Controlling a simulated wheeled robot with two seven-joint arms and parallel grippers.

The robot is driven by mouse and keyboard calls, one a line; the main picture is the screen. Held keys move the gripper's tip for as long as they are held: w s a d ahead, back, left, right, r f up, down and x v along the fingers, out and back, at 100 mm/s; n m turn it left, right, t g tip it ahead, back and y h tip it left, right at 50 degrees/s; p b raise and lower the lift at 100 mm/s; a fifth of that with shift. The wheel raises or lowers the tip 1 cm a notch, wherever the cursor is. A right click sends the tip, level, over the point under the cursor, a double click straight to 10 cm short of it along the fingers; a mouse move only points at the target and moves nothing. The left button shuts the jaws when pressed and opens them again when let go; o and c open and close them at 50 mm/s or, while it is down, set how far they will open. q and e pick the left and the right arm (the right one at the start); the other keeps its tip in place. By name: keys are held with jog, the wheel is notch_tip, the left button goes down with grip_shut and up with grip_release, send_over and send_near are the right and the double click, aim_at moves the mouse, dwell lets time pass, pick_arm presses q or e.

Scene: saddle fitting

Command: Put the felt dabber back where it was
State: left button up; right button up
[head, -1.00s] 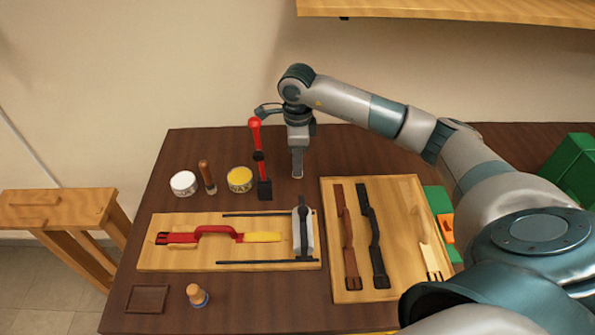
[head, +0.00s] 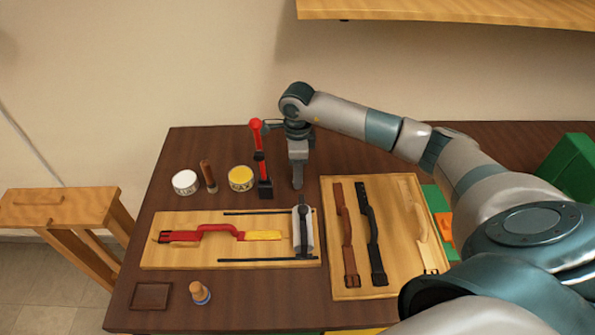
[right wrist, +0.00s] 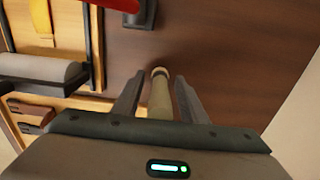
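My right gripper (head: 298,180) points down over the back of the dark table, just right of the red upright tool. In the right wrist view its two fingers (right wrist: 160,84) stand apart. A pale, round, stick-like thing (right wrist: 160,100) with a dark ring near its far end lies between them, with a narrow gap on each side. It looks like a handle, possibly the dabber's; the head view hides it behind the fingers. A short wooden-knobbed piece with a blue base (head: 199,293) stands at the table's front left. My left gripper is out of view.
The red upright tool (head: 259,155) on a black base stands close left of my gripper. A white tin (head: 185,182), brown-handled tool (head: 208,176) and yellow tin (head: 241,178) stand further left. Two wooden boards (head: 180,258) (head: 328,190) with tools and straps lie in front.

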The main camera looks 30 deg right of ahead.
jog(key=shift+r, duration=0.35)
notch_tip(320, 180, up, 10)
jog(key=b, duration=0.4)
jog(key=shift+r, duration=0.8)
